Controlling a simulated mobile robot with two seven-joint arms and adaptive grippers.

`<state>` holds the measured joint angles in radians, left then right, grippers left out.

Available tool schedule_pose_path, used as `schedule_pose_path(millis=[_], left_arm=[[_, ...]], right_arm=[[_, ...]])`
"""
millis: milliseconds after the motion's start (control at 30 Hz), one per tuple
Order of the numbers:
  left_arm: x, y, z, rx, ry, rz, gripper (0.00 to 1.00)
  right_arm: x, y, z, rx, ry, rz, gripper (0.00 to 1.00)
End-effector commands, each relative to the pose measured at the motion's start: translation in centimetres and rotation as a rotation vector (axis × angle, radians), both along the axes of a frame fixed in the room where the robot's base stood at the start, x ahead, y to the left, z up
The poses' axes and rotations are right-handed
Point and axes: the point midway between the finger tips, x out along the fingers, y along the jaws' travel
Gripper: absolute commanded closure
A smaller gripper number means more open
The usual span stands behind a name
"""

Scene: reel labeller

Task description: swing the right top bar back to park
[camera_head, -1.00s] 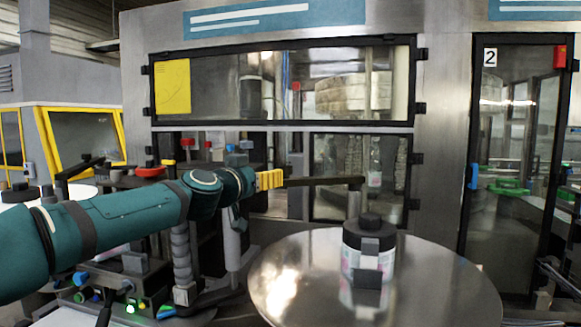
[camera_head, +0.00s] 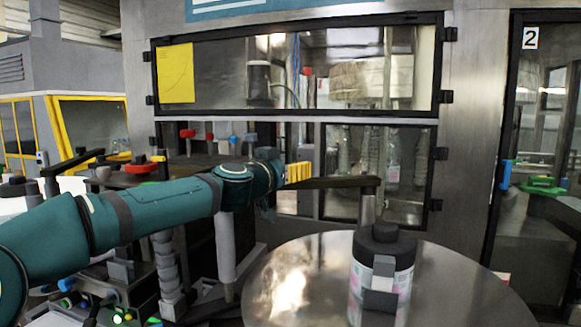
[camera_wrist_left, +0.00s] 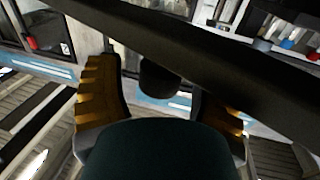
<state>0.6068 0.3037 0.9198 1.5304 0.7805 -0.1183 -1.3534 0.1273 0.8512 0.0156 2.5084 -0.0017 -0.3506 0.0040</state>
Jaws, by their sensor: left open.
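The dark top bar (camera_head: 335,182) reaches level to the left from the top of a short grey post (camera_head: 368,207) at the far side of a round metal table. My left gripper (camera_head: 298,172), with yellow fingers, is at the bar's left end. In the left wrist view the bar (camera_wrist_left: 215,60) runs diagonally across the top, very close. There my left gripper (camera_wrist_left: 157,80) has its fingers wide apart, with a dark round knob (camera_wrist_left: 160,78) showing between them. I cannot tell whether a finger touches the bar. My right gripper is not in view.
The round metal table (camera_head: 285,290) carries a white jar-like stack with a black top (camera_head: 385,243). A windowed machine cabinet (camera_head: 475,100) stands behind. Dark machine parts with red and blue knobs (camera_head: 140,165) lie left, beyond my arm.

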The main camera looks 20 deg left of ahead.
Motion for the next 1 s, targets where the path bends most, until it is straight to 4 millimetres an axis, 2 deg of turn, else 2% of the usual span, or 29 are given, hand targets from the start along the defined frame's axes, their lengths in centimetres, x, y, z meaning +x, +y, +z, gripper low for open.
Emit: schedule_pose_path(millis=[167, 267, 300, 367, 400, 767, 1000], left_arm=[[0.0, 0.0, 0.0, 0.000, 0.000, 0.000, 0.33], [0.0, 0.0, 0.0, -0.001, 0.000, 0.000, 0.62], [0.0, 0.0, 0.0, -0.001, 0.000, 0.000, 0.77], [0.0, 0.0, 0.0, -0.001, 0.000, 0.000, 0.98], [0.0, 0.0, 0.0, -0.001, 0.000, 0.000, 1.00], [0.3, 0.0, 0.1, -0.002, 0.000, 0.009, 1.00], [2.1, 0.7, 0.4, 0.000, 0.002, 0.085, 1.00]], right_arm=[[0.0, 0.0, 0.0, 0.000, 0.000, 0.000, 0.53], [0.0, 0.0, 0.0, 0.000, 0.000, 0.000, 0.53], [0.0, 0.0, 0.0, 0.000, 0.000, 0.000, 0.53], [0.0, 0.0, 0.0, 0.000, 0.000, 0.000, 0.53], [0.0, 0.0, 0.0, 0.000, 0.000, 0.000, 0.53], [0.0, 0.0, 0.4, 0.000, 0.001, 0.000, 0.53], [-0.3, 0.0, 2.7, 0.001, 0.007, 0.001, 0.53]])
